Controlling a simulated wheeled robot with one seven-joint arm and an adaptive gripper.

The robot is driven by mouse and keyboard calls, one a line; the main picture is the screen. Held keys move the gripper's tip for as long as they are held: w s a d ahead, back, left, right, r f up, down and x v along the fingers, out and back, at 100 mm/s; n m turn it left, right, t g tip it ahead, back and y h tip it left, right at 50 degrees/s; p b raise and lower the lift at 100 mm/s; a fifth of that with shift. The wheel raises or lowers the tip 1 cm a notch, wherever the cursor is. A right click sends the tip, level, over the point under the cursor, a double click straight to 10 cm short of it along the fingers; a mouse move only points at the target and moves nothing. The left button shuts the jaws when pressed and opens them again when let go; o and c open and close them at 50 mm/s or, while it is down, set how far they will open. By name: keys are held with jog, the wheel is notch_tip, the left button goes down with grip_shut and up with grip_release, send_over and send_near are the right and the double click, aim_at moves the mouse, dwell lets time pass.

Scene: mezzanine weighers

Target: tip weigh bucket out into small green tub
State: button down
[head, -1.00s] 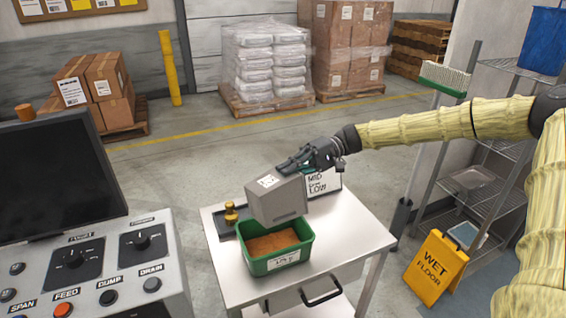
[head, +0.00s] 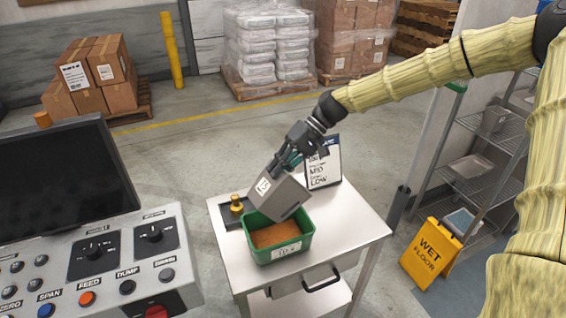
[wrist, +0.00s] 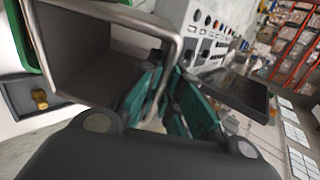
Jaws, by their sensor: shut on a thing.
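The grey weigh bucket (head: 279,195) with a white label is held tilted over the back of the small green tub (head: 293,252). My gripper (head: 287,162) is shut on the bucket at its upper side. In the wrist view the bucket (wrist: 85,60) shows its open mouth and a bare grey inside, with my green fingers (wrist: 165,98) at its rim. The tub stands on the steel table (head: 348,225) and holds a level of orange-brown material. In the head view I cannot see into the bucket or whether anything is falling from it.
A brass weight (head: 237,204) stands on a dark tray at the table's left. A sign reading MID and LOW (head: 323,168) stands behind the bucket. A control console (head: 100,262) is at left. A yellow wet-floor sign (head: 433,252) and wire shelves (head: 480,190) are at right.

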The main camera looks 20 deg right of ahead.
aim_at(258, 193)
jog(key=shift+s+a+h, duration=0.1)
jog(key=shift+a+h, duration=0.4)
jog(key=shift+h, duration=0.3)
jog(key=shift+s+a+t+h+b, duration=0.2)
jog(key=shift+a+t+h+b, duration=0.15)
jog(key=shift+a+h, duration=0.45)
jog(key=shift+s+a+t+h+b, duration=0.15)
jog(key=shift+a+t+h+b, duration=0.25)
jog(key=shift+h, duration=0.7)
jog(key=shift+s+a+f+h, duration=0.15)
jog(key=shift+a+f+h, duration=0.3)
jog(key=shift+a+h, duration=0.45)
jog(key=shift+s+a+f+t+h+b, duration=0.15)
jog(key=shift+a+f+t+h, duration=0.15)
jog(key=shift+h, duration=0.5)
jog(key=shift+s+a+f+t+h+b, duration=0.15)
jog(key=shift+a+f+t+h, duration=0.15)
jog(key=shift+h, duration=0.5)
jog(key=shift+a+r, duration=0.1)
jog(key=shift+a, duration=0.1)
